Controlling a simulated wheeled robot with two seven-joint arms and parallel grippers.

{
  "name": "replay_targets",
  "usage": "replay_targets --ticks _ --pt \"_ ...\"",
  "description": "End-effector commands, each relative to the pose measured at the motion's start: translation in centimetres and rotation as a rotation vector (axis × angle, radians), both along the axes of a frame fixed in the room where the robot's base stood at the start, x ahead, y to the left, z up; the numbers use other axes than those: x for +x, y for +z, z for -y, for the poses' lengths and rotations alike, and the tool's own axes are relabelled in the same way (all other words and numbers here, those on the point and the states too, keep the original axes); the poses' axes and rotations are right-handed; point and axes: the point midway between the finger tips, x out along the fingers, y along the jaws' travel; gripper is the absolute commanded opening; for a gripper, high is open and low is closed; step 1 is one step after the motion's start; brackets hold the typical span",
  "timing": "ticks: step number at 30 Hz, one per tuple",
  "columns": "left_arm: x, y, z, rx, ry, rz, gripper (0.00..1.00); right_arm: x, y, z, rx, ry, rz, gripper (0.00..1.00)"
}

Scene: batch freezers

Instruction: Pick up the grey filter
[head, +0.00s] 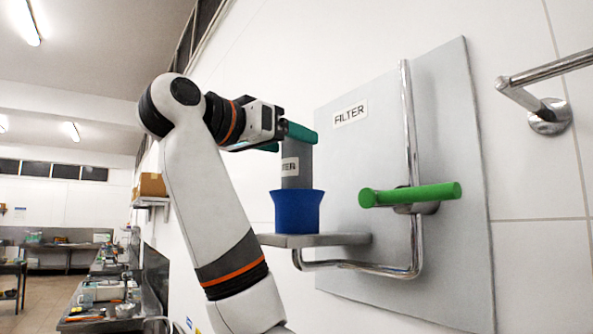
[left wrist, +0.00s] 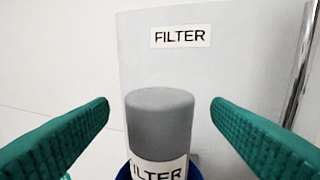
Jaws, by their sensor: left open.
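The grey filter (head: 297,165) is an upright cylinder with a white label, standing in a blue flared holder (head: 296,211) on a small metal shelf (head: 315,240). In the left wrist view the filter (left wrist: 160,122) shows its grey rounded top and part of the label, centred between the fingers. My left gripper (left wrist: 160,110) is open, with one green finger on each side of the filter and a visible gap on both sides. In the head view the left gripper (head: 285,138) is at the upper part of the filter. My right gripper is not in view.
A grey wall panel (head: 450,130) with a FILTER sign (head: 350,113) stands behind. A metal pipe (head: 409,150) with a green handle (head: 410,195) runs to the right of the filter. A metal rail (head: 550,72) is at the upper right. Counters lie far left.

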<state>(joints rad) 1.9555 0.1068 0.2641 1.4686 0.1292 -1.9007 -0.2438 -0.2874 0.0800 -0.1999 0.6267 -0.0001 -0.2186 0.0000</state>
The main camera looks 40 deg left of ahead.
Motion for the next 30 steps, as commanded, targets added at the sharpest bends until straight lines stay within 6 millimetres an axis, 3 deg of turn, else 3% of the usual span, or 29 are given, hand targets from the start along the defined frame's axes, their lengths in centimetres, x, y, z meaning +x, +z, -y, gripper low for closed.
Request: replay_targets --ticks 1,6,14,27,30 --pt "1.0 0.7 0.1 0.0 -0.002 -0.004 0.73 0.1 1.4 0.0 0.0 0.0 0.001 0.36" --pt "2.8 0.3 0.4 0.0 -0.002 -0.003 0.73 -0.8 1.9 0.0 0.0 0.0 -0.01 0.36" --pt "3.0 0.1 0.3 0.001 -0.001 -0.001 0.73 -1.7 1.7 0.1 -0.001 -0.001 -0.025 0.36" --pt "3.0 0.1 0.3 0.001 -0.001 -0.002 0.03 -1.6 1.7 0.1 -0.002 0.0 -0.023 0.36" --pt "3.0 0.2 0.3 0.001 -0.001 0.0 0.0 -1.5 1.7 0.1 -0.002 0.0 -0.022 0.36"
